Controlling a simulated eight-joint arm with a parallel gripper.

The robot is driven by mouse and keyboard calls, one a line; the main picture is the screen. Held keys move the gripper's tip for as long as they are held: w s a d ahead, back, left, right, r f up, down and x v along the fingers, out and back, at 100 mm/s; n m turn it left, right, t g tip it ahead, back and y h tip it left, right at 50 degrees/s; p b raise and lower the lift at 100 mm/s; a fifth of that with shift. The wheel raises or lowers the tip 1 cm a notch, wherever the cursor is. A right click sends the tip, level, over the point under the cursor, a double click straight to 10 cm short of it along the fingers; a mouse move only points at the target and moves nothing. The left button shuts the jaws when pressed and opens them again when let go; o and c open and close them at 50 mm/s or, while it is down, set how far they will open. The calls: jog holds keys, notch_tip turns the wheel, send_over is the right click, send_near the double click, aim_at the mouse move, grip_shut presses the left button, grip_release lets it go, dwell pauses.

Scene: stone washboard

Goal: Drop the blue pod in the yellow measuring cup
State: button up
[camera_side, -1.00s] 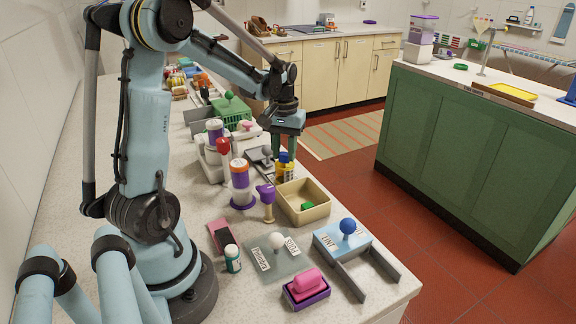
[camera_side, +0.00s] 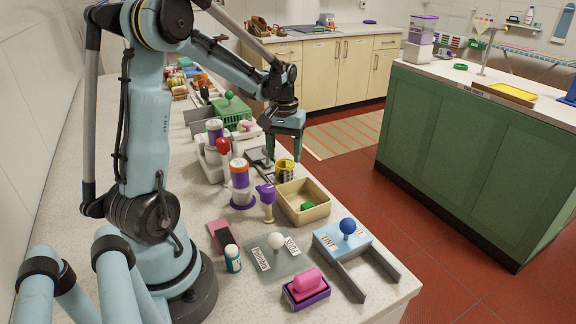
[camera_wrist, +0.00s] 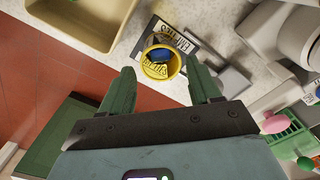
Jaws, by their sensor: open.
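The yellow measuring cup (camera_side: 286,174) stands on the counter just behind the beige tray. In the wrist view the cup (camera_wrist: 149,70) is seen from above, and the blue pod (camera_wrist: 158,55) lies inside it. The pod is hidden by the cup wall in the side view. My gripper (camera_side: 284,158) is directly above the cup, pointing down. In the wrist view my gripper (camera_wrist: 161,74) is open, with its green fingers wide apart and nothing between them.
The beige tray (camera_side: 318,208) with a green item stands in front of the cup. A purple-and-orange container (camera_side: 239,172) and a purple-topped item (camera_side: 266,192) are to the left. The floor lies beyond the counter's right edge. A green basket (camera_side: 232,112) is behind.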

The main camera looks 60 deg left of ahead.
notch_tip(320, 180, up, 7)
dwell(0.6)
jog(key=s+d+m+t, duration=0.2)
jog(key=d+m+t, duration=0.1)
jog(key=d, duration=0.7)
jog(key=s+d+m+t, duration=0.2)
jog(key=d+m+t, duration=0.2)
jog(key=d, duration=0.7)
jog(key=shift+s+d+f+m, duration=0.15)
jog(key=shift+s+d+m, duration=0.1)
jog(key=shift+m, duration=0.75)
